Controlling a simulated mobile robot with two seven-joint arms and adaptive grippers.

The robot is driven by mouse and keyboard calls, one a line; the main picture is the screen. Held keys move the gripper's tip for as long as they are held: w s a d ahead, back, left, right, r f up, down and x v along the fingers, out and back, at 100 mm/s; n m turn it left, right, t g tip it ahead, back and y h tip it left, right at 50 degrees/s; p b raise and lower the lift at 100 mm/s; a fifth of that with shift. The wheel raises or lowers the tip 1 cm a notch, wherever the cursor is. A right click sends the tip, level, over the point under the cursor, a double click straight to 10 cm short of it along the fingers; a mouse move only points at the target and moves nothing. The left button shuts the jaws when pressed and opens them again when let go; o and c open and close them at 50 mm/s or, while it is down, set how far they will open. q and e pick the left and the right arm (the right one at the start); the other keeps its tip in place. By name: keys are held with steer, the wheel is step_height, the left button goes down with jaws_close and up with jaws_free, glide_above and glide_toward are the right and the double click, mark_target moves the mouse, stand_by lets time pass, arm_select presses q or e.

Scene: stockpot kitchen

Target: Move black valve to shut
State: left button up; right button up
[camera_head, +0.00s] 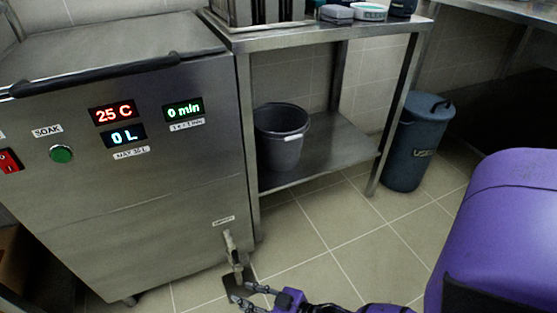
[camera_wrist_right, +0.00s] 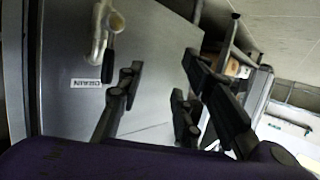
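The drain valve (camera_head: 232,258) is at the lower right of the steel soak machine (camera_head: 120,200), below a small label. In the right wrist view the drain valve (camera_wrist_right: 97,40) is a pale metal pipe with a short black handle (camera_wrist_right: 109,46), near the upside-down DRAIN label. My right gripper (camera_head: 243,292) is purple with black fingers, low in front of the valve's lower end. In the right wrist view its fingers (camera_wrist_right: 160,88) are spread with nothing between them, and the handle lies to their left. Whether a finger touches the valve is unclear. My left gripper is out of view.
A steel table (camera_head: 325,165) with a grey bucket (camera_head: 281,140) on its lower shelf stands right of the machine. A lidded blue bin (camera_head: 415,145) stands farther right. The tiled floor (camera_head: 325,240) between is clear. A dark patch lies under the valve.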

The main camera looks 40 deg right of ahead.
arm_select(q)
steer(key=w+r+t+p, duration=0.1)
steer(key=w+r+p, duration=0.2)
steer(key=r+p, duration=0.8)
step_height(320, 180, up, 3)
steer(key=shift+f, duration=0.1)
arm_select(e)
steer(key=s+a+r+g+h, duration=0.1)
steer(key=s+a+r+g, duration=0.1)
steer(key=s+r, duration=0.7)
steer(key=s+g, duration=0.1)
steer(key=s, duration=0.3)
steer(key=shift+a+r+m, duration=0.2)
steer(key=shift+r+m, duration=0.1)
steer(key=shift+r, duration=0.05)
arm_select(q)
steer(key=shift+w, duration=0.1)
arm_select(e)
steer(key=shift+h, duration=0.3)
